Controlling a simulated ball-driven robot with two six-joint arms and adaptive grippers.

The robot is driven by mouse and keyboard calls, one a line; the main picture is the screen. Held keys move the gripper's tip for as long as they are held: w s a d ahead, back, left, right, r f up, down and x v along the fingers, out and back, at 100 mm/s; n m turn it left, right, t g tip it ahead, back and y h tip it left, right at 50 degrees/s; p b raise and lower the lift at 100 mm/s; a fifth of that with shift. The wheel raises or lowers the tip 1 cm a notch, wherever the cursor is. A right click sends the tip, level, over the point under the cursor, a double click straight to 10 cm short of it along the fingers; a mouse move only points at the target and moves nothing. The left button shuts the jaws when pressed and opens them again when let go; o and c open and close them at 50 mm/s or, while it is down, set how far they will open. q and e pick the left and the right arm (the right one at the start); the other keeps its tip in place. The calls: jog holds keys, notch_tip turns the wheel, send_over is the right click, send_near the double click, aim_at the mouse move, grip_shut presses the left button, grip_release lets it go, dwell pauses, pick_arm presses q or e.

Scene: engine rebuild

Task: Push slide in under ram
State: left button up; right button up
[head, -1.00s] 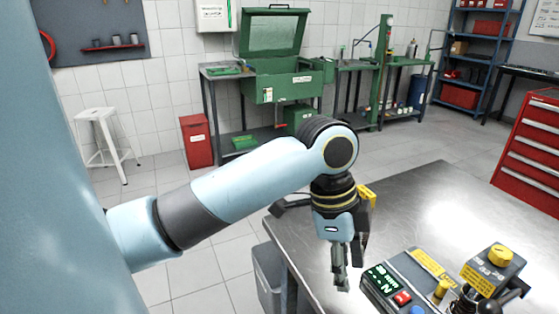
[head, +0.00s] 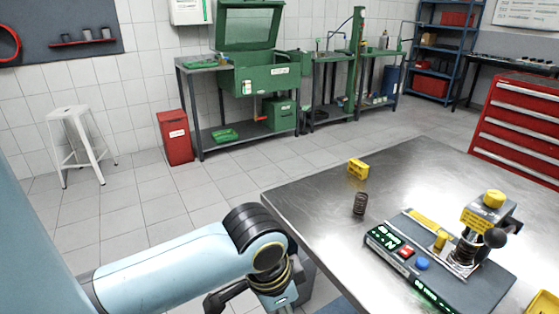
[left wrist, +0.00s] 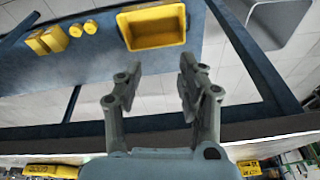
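The tester (head: 405,275) stands on the steel table, with a lit display and red and blue buttons. Its ram head (head: 478,217) is a yellow block with a round yellow cap and a black ball knob beside it. The slide (head: 466,268) looks like a pale metal plate with a dark coil spring (head: 461,252) on it; a yellow knob (head: 440,240) stands at its left. How far the slide is in under the ram I cannot tell. My left gripper (left wrist: 155,88) is open and empty, low beside the table's near left edge. My right gripper is out of view.
A loose spring (head: 360,203) and a yellow block (head: 358,169) stand on the table left of the tester. The table's left part is mostly clear. The left wrist view shows a yellow bin (left wrist: 155,27) and small yellow parts (left wrist: 48,40) on a blue surface.

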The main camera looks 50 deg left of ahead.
pick_arm(q)
jog(key=shift+s+a+f, duration=0.1)
jog(key=shift+s+f, duration=0.05)
jog(key=shift+f, duration=0.85)
jog(key=s+a+f+n+g+b, duration=0.1)
jog(key=s+f+b, duration=0.35)
jog(key=f, duration=0.85)
jog(key=s+a+f+n+g+b, duration=0.1)
jog(key=s+f+g+b, duration=0.15)
jog(key=s+f, duration=0.7)
jog(key=s+f+t+b, duration=0.1)
jog(key=s+f+b, duration=0.1)
jog(key=s+f, duration=0.9)
notch_tip(320, 180, down, 5)
jog(key=shift+s+a+f+n+y, duration=0.15)
jog(key=shift+a+n+y, duration=0.1)
jog(key=shift+n+y, duration=0.15)
